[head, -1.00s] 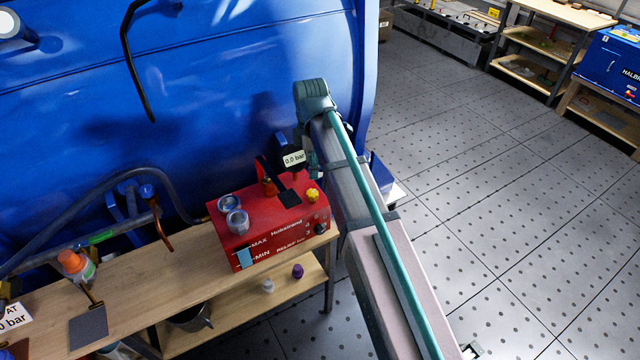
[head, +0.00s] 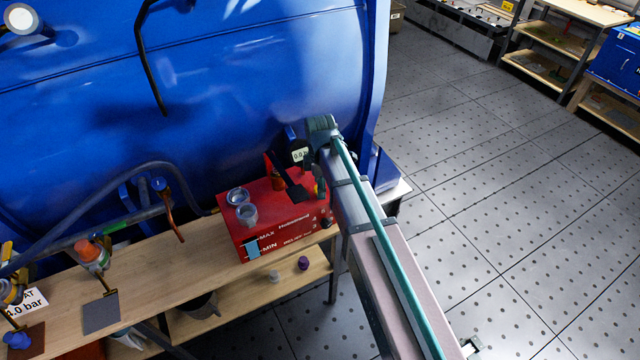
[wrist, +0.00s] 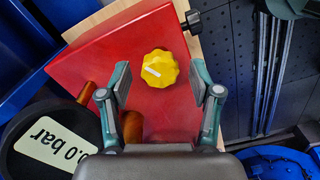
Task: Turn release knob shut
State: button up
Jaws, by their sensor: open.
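The release knob is a yellow scalloped knob (wrist: 160,69) with a white pointer line, on top of the red pump box (head: 262,237). In the wrist view its white line slants, running from upper left to lower right. My gripper (wrist: 160,83) is open, with one finger to the left of the knob and one to the right. Clear red surface shows between each finger and the knob. In the head view my gripper covers most of the knob. A gauge (wrist: 50,140) beside the box reads 0.0 bar in the wrist view.
A black side knob (wrist: 192,21) sticks out from the box's edge. Two metal cups (head: 247,215) stand on the box. The box rests on a wooden bench (head: 190,258) against a big blue tank (head: 230,80). Open floor (head: 500,200) lies to the right.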

jog(key=shift+f, duration=0.1)
jog(key=c, duration=1.1)
jog(key=shift+c, duration=0.2)
jog(key=m+b, duration=0.1)
jog(key=m, duration=0.4)
jog(key=shift+m, duration=0.3)
jog(key=m, duration=0.6)
jog(key=shift+b, duration=0.3)
jog(key=m, duration=0.6)
jog(key=shift+m, duration=0.4)
jog(key=m, duration=0.5)
jog(key=shift+b, duration=0.35)
jog(key=shift+m, duration=0.4)
